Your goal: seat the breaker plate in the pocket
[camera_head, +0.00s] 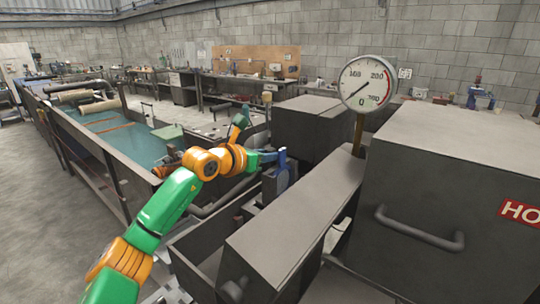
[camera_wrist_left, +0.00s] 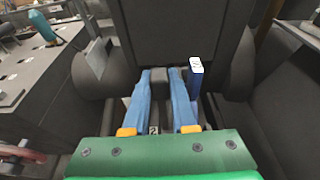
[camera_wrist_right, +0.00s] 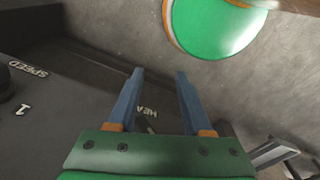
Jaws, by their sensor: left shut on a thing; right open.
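My left gripper (camera_head: 284,157) reaches in among dark machine housings in the head view. In the left wrist view its blue fingers (camera_wrist_left: 160,75) are shut on a narrow dark grey piece (camera_wrist_left: 157,86), which may be part of the breaker plate; its full outline cannot be told from the dark surfaces around it. A grey block-like thing (camera_head: 268,188) shows just below the fingers in the head view. I cannot make out the pocket for certain. My right gripper (camera_wrist_right: 156,75) is open and empty in the right wrist view, over a dark panel (camera_wrist_right: 60,95) with white lettering.
A round pressure gauge (camera_head: 366,84) stands on a post behind a long dark housing (camera_head: 290,215). A large box with a handle (camera_head: 420,230) fills the right. A water trough (camera_head: 125,140) runs along the left. A small blue block with a white top (camera_wrist_left: 195,75) stands beside the left fingers.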

